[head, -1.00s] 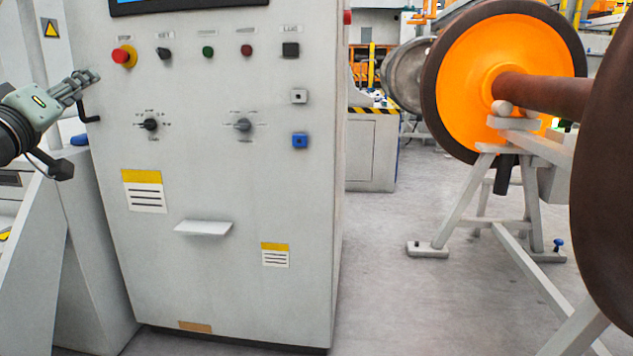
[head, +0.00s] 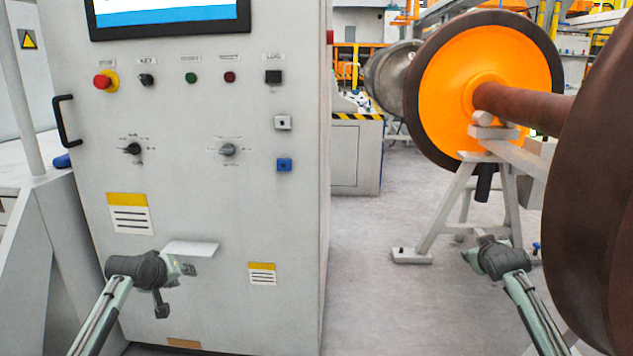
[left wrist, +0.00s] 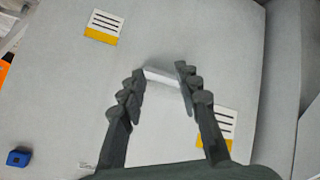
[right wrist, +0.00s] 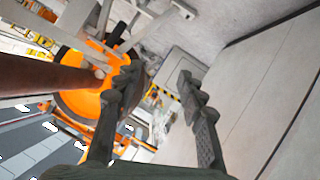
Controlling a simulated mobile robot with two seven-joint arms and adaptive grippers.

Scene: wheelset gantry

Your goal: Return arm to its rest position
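My right gripper (head: 474,254) is at the lower right of the head view, in front of the wheelset stand. In the right wrist view its fingers (right wrist: 158,70) are apart with nothing between them.
The cabinet has knobs, buttons and a black side handle (head: 66,121). The orange wheel (head: 452,85) and its axle (head: 525,105) rest on a grey stand (head: 447,212) at right. A dark wheel (head: 600,190) fills the right edge. Clear floor (head: 370,280) lies between cabinet and stand.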

